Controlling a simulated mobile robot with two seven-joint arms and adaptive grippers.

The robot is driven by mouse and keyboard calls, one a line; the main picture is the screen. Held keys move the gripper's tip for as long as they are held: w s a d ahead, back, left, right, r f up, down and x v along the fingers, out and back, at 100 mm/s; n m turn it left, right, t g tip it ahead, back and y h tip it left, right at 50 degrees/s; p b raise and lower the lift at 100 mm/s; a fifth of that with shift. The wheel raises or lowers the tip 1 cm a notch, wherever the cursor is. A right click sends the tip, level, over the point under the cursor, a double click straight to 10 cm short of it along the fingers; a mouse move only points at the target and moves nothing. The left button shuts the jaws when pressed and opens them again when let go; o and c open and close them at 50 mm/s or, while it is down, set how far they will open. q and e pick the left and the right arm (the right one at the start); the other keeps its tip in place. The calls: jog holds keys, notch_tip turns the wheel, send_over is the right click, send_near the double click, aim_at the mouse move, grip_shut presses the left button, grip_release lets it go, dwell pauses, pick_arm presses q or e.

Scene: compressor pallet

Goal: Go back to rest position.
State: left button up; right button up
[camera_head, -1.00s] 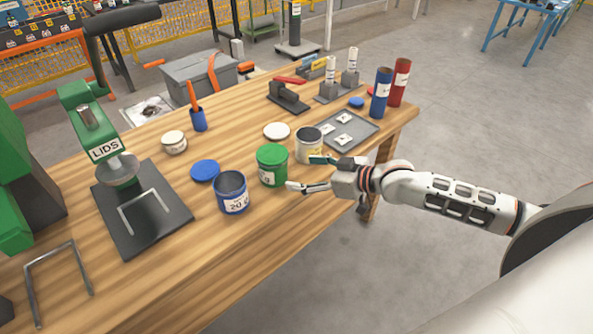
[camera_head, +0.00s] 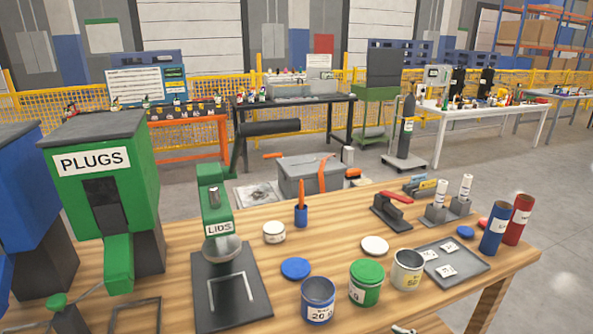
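A sliver of my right gripper (camera_head: 403,330) shows at the bottom edge, just below the green can and the open can. The rest of it is cut off, so I cannot tell whether it is open or shut. My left gripper is out of view. The wooden workbench (camera_head: 345,235) fills the lower part of the view. On its front part stand an open blue can (camera_head: 318,300), a green can with a green lid (camera_head: 365,283) and an open pale can (camera_head: 407,270).
A green press marked LIDS (camera_head: 217,215) and a green PLUGS dispenser (camera_head: 100,190) stand on the left. A grey tray (camera_head: 470,265), a blue tube (camera_head: 495,230) and a red tube (camera_head: 518,220) stand on the right. Open floor lies beyond the bench's right end.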

jog(key=s+d+m+g+h, duration=0.25)
jog(key=s+d+h, duration=0.65)
jog(key=s+d, duration=0.65)
jog(key=w+a+f+m+t+y, duration=0.2)
jog(key=a+f+y, duration=0.5)
jog(key=a+f, duration=0.7)
jog(key=shift+a+f+m+t, duration=0.35)
jog(key=shift+a+t, duration=0.1)
jog(key=shift+a, duration=0.3)
jog(key=shift+w, duration=0.1)
